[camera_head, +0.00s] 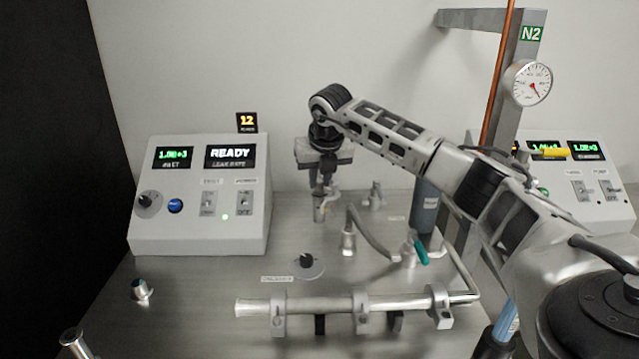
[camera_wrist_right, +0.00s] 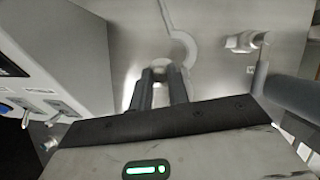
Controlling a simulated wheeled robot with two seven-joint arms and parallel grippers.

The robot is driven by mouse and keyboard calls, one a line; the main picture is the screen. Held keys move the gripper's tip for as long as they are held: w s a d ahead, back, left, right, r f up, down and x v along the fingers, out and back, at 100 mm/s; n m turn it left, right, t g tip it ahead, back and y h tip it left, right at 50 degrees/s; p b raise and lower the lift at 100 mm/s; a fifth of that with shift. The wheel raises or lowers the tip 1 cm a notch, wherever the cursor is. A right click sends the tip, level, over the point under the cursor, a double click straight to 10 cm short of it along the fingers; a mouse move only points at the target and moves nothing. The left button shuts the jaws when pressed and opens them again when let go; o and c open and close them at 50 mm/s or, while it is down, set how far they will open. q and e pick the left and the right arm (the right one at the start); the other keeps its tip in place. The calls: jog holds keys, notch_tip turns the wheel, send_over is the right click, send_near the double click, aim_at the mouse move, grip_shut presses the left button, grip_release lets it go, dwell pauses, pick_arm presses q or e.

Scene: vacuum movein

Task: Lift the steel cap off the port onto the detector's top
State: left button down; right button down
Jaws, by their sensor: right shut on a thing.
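My right gripper (camera_head: 321,188) points down over the steel bench, right of the detector. Its fingers (camera_wrist_right: 160,85) are shut on a small steel cylinder, which looks like the steel cap (camera_head: 320,208). The cap's round end (camera_wrist_right: 158,66) shows between the fingertips in the wrist view. The fingers hide part of it, and I cannot tell whether it still touches the port beneath. The detector (camera_head: 200,235) is the pale box at the left with a READY screen; its flat top carries a small display marked 12 (camera_head: 247,122). My left gripper is not in view.
A clamped steel tube (camera_head: 335,304) lies across the bench front. A post with a gauge (camera_head: 531,83) rises at the right. The air above the detector is clear.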

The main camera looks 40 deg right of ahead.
aim_at(320, 182)
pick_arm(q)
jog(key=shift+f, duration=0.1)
pick_arm(e)
jog(key=shift+r, duration=0.15)
